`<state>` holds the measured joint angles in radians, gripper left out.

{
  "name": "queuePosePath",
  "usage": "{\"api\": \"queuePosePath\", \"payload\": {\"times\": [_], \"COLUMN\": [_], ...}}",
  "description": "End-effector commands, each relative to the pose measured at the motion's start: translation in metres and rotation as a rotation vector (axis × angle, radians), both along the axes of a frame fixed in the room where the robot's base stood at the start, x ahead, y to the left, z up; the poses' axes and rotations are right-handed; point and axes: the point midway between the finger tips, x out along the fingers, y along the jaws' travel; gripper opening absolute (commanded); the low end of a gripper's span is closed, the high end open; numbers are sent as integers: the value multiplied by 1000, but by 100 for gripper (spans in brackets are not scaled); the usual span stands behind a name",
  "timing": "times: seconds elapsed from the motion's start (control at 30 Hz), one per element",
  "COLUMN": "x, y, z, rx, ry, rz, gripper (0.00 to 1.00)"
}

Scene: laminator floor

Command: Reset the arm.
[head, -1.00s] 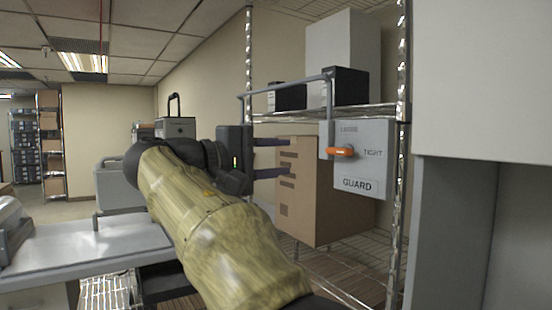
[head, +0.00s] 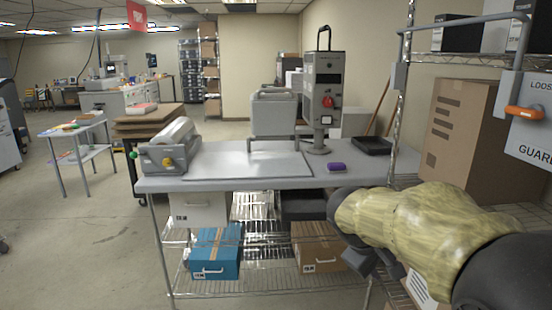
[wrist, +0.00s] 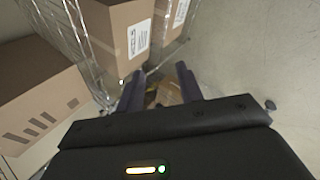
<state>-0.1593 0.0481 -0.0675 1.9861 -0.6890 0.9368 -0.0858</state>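My arm, in a yellowish patterned sleeve, is folded low at the right of the head view, with its elbow beside the table's right end. My gripper (wrist: 160,84) shows in the wrist view with its two dark fingers spread apart. Nothing is between the fingertips. It points down past cardboard boxes and a wire rack toward the floor. In the head view the gripper is mostly hidden behind the arm.
A grey table (head: 230,162) holds a roller machine (head: 172,148), a grey control post (head: 325,85) and a purple block (head: 336,167). A cardboard box (head: 455,135) and a guard panel with an orange handle (head: 524,112) stand close on the right.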

Motion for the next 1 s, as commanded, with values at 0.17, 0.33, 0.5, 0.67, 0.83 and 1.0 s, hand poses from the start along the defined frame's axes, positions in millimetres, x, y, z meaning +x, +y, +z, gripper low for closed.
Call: {"api": "queuePosePath", "payload": {"times": [0.17,0.33,0.5,0.67,0.83,1.0], "x": [-50,-97,-122,-125,-124,-124], "y": [33,58,66,67,67,67], "z": [-63,-101,-119,-122,-122,-122], "rx": [305,536,641,654,653,653], "ry": [25,-5,-47,-55,-54,-54], "rz": [-114,-305,-443,-464,-461,-461], "gripper": [36,36,36,36,36,36]}}
